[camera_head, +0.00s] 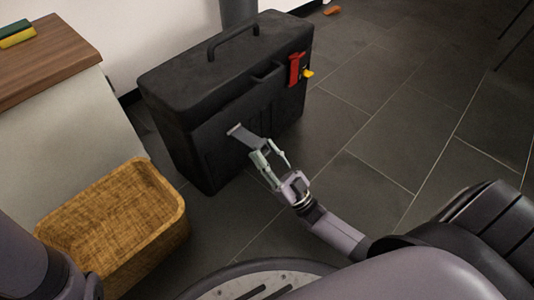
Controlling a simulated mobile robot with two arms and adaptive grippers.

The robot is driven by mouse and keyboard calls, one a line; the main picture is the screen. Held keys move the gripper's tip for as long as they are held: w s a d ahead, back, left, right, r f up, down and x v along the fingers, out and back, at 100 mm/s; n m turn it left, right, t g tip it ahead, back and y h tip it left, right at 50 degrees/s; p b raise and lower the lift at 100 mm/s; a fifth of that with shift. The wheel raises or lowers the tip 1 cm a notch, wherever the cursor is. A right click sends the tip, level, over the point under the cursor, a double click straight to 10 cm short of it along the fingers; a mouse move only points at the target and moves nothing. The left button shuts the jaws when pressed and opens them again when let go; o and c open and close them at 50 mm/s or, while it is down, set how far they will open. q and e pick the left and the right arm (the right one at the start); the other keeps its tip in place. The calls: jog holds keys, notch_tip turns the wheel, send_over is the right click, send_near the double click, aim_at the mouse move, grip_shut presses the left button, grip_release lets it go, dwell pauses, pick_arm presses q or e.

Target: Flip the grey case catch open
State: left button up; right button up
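The black case (195,128) stands upright on the floor, with its carry handle on top. The grey catch (242,134) is on its front face, toward the left, and shows as a light strip slanting down to the right. Whether it stands away from the case is hard to tell. My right gripper (268,152) is in front of the case, at the lower right end of the grey catch. Its fingers are apart, with nothing visible held between them. Contact with the catch cannot be made out. My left gripper is out of view.
A red catch (296,69) with a yellow piece (308,74) beside it is on the case's right part. A woven basket (176,199) stands at left, below a wood-topped cabinet (45,60).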

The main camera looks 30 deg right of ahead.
jog(key=shift+o, duration=1.3)
jog(key=shift+w+a+f, duration=0.15)
jog(key=shift+w+a, duration=0.1)
jog(key=shift+w, duration=0.05)
jog(key=shift+o, duration=1.2)
jog(key=shift+d, duration=0.1)
jog(key=shift+s, duration=0.15)
jog(key=s+d+f, duration=0.1)
jog(key=s+d, duration=0.2)
jog(key=s, duration=0.4)
jog(key=s+d+f, duration=0.2)
jog(key=s, duration=0.5)
jog(key=shift+s+d, duration=0.4)
